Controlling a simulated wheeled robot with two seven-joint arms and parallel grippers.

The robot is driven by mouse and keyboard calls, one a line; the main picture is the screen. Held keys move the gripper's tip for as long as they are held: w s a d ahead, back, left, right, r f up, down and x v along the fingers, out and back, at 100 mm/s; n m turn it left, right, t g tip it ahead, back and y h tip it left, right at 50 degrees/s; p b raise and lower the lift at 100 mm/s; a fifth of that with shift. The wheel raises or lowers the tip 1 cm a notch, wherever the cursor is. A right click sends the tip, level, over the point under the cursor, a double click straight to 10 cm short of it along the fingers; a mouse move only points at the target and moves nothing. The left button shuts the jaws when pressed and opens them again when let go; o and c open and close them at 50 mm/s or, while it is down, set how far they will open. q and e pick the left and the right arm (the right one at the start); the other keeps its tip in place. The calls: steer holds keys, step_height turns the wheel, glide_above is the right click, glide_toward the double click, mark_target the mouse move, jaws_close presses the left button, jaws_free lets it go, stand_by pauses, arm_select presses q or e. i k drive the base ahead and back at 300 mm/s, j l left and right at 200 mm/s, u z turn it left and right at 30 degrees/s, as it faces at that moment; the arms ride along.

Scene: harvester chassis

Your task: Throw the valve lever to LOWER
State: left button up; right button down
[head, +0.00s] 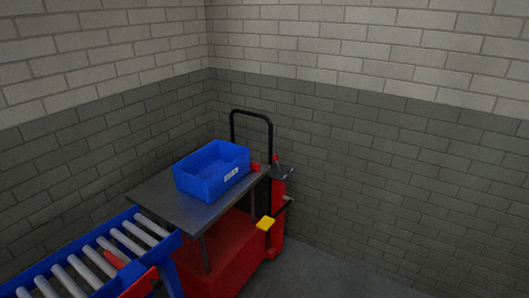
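At the back right end of a red cart, a narrow red upright unit (278,208) stands beside the black push handle. A small red-tipped part (276,158) sticks up at its top, by a dark flat plate (283,173). A short grey stub (288,199) sticks out on its right side. A yellow pad (265,223) sits lower on its front. I cannot tell which of these is the valve lever, and no LOWER marking is readable. Neither of my grippers is in view.
A blue bin (212,172) with a white label sits on the cart's grey top (183,208). The black handle (251,114) rises behind. A blue-framed roller conveyor (85,262) with red pieces adjoins at lower left. Brick walls (400,160) close the corner; grey floor (330,276) at right is bare.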

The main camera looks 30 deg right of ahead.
mark_target(276, 157)
steer(key=i+l+u, duration=0.1)
steer(key=l, duration=0.25)
steer(key=i+l+u, duration=0.1)
steer(key=l, duration=0.25)
steer(key=i+l+u, duration=0.1)
steer(key=i+l, duration=0.15)
steer(key=l, duration=0.1)
